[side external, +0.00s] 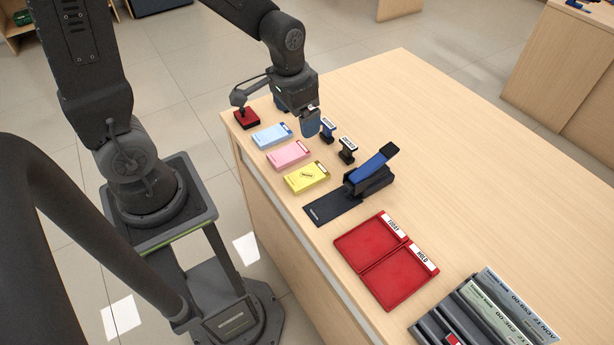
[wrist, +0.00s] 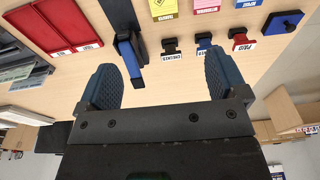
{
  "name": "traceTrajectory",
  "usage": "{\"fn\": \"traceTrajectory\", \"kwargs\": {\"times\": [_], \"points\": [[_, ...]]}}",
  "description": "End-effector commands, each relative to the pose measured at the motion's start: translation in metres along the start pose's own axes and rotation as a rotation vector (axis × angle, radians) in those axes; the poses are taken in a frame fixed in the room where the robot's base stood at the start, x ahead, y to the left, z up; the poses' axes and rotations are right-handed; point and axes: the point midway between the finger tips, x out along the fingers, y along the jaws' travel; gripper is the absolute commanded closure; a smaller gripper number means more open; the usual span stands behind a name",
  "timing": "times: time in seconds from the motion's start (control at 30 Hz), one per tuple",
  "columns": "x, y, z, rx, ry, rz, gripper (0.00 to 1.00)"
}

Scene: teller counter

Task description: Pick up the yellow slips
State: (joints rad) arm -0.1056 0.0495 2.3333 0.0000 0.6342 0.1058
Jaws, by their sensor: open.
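The yellow slips (side external: 307,177) lie as a flat pad near the counter's left edge, in a row with the pink and blue pads. They also show at the top edge of the wrist view (wrist: 163,8), partly cut off by the frame. My gripper (side external: 300,115) is open above the far end of the counter, beyond the yellow slips and near the stamps. In the wrist view my gripper (wrist: 161,82) has its two blue fingers wide apart with nothing between them.
Pink slips (side external: 289,155) and blue slips (side external: 272,136) lie beyond the yellow ones. Stamps (side external: 347,151) and a black stapler-like device with a blue lever (side external: 372,170) stand to the right. A red tray (side external: 350,250) lies nearer the camera.

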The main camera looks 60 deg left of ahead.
Motion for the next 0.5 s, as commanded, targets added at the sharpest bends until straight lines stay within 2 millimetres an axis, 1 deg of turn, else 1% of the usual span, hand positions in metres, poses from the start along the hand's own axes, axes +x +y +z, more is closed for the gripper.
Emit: {"fn": "traceTrajectory", "kwargs": {"times": [0.03,0.1,0.2,0.37,0.47,0.5], "points": [[0.019,-0.003,-0.002,-0.003,-0.038,0.003,0.08],[0.038,-0.006,-0.003,-0.002,-0.071,0.006,0.08],[0.058,-0.01,-0.003,-0.001,-0.104,0.01,0.08],[0.074,-0.012,-0.002,-0.001,-0.126,0.013,0.08],[0.087,-0.011,0.0,0.0,-0.13,0.014,0.08],[0.093,-0.011,0.001,0.0,-0.13,0.014,0.08]]}}
